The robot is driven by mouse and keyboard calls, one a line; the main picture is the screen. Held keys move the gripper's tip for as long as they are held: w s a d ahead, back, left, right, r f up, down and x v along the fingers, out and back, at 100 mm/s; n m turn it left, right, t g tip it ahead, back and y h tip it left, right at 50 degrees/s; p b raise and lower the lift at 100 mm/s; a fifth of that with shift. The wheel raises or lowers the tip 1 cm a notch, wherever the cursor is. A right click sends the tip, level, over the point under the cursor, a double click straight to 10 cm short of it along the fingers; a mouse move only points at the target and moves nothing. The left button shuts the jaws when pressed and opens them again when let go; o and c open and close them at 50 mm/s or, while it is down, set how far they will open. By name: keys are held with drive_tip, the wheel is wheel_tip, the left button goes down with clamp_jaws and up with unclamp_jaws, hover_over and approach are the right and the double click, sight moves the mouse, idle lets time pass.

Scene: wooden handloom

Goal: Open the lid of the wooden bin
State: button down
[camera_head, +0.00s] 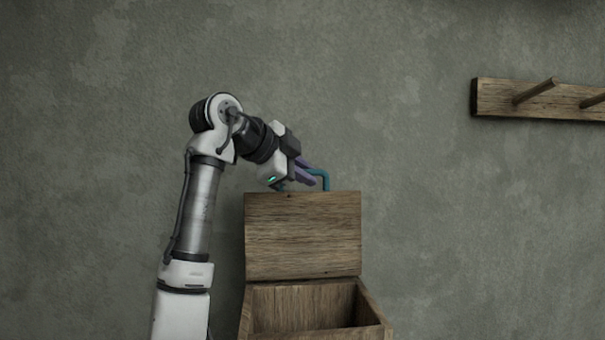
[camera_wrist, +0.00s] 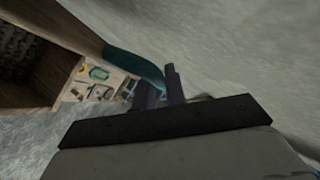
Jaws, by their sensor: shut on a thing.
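The wooden bin (camera_head: 307,308) stands at the bottom centre of the head view, its inside showing. Its lid (camera_head: 303,235) is raised, standing about upright at the bin's back. A teal handle (camera_head: 326,180) sits at the lid's top edge. My gripper (camera_head: 311,174) is at the handle, its purple fingers shut on it. In the wrist view the teal handle (camera_wrist: 133,66) runs from the wooden lid to the dark fingers (camera_wrist: 160,88). The exact contact between fingers and handle is partly hidden.
A wooden rail with pegs (camera_head: 540,97) is on the grey wall at the upper right, apart from my arm. The wall is close behind the lid. In the wrist view, a board with small coloured items (camera_wrist: 95,82) shows beyond the handle.

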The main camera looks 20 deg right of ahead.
drive_tip(key=shift+w+f, duration=0.15)
drive_tip(key=shift+w, duration=0.05)
drive_tip(key=c, duration=1.5)
unclamp_jaws()
drive_tip(key=shift+o, duration=0.2)
drive_tip(key=shift+s, duration=0.1)
drive_tip(key=b+v, duration=0.2)
drive_tip(key=v, duration=1.2)
drive_tip(key=shift+d, duration=0.1)
